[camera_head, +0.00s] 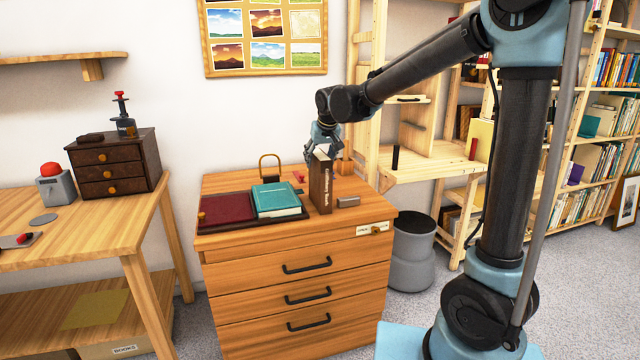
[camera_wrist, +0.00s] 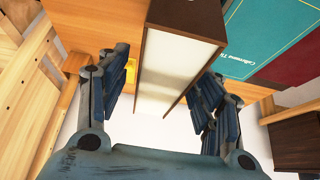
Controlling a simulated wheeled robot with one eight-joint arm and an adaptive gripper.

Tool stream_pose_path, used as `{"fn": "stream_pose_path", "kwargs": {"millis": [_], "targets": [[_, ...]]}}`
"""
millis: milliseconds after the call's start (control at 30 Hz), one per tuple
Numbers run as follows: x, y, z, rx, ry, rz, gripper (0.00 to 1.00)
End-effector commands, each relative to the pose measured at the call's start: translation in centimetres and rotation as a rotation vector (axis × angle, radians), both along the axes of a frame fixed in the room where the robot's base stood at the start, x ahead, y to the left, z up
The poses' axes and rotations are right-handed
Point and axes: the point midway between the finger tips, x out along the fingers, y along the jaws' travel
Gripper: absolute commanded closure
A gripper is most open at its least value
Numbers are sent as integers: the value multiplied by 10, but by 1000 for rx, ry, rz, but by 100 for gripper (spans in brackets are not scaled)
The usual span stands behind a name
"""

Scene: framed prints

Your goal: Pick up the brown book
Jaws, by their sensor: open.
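The brown book (camera_head: 321,187) stands upright on the wooden drawer cabinet (camera_head: 298,251), with its lettered spine facing the body camera. My gripper (camera_head: 323,148) is at the book's top edge. In the wrist view, the brown book (camera_wrist: 188,18) shows its pale page edges between the two fingers of my open gripper (camera_wrist: 165,82). One finger is on each side of the book. The right finger appears close to the cover; contact cannot be told. The fingertips are partly hidden in the body camera view.
A teal book (camera_head: 276,199) and a dark red book (camera_head: 226,209) lie left of the brown book. A grey block (camera_head: 348,201) sits at its right. A padlock-shaped object (camera_head: 270,166) stands behind. Wooden shelving (camera_head: 432,160) rises close on the right.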

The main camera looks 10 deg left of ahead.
Motion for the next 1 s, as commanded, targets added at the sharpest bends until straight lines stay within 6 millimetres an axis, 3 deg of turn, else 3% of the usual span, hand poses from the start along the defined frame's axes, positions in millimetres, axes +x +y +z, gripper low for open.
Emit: {"fn": "stream_pose_path", "kwargs": {"millis": [433,700,1000], "targets": [[0,0,-2,0,0,0,40],[0,0,-2,0,0,0,100],[0,0,-2,0,0,0,100]]}}
